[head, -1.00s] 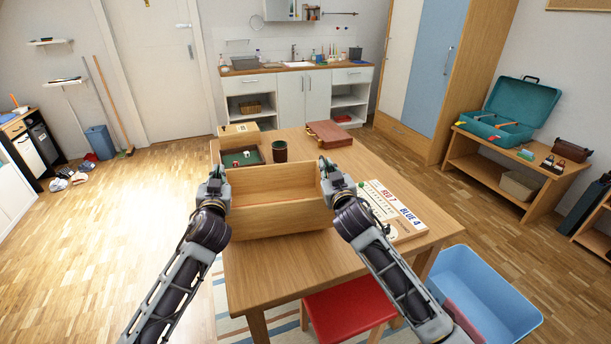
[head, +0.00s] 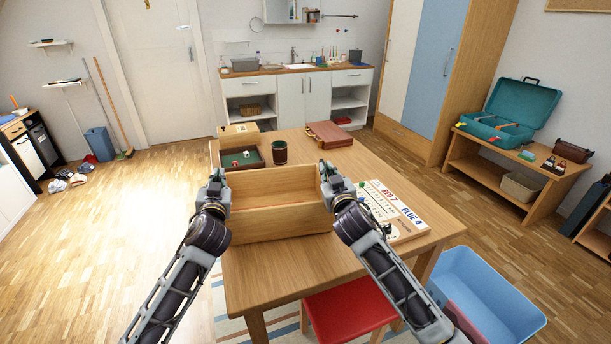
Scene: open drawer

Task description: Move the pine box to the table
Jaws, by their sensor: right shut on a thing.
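The pine box (head: 278,222), an open-topped wooden box, is upright over the near middle of the wooden table (head: 290,268). Whether its underside touches the tabletop is hard to tell. My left gripper (head: 222,186) is at the box's left end wall; its fingers are too small and covered to show whether they are closed. My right gripper (head: 326,178) is shut on the box's right end wall. The inside of the box looks empty from here.
Behind the box are a green-lined tray (head: 240,160), a dark cup (head: 279,152) and a brown case (head: 329,134). A score board (head: 395,210) lies right of my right gripper. A red stool (head: 350,308) and a blue tub (head: 485,295) stand at the near right.

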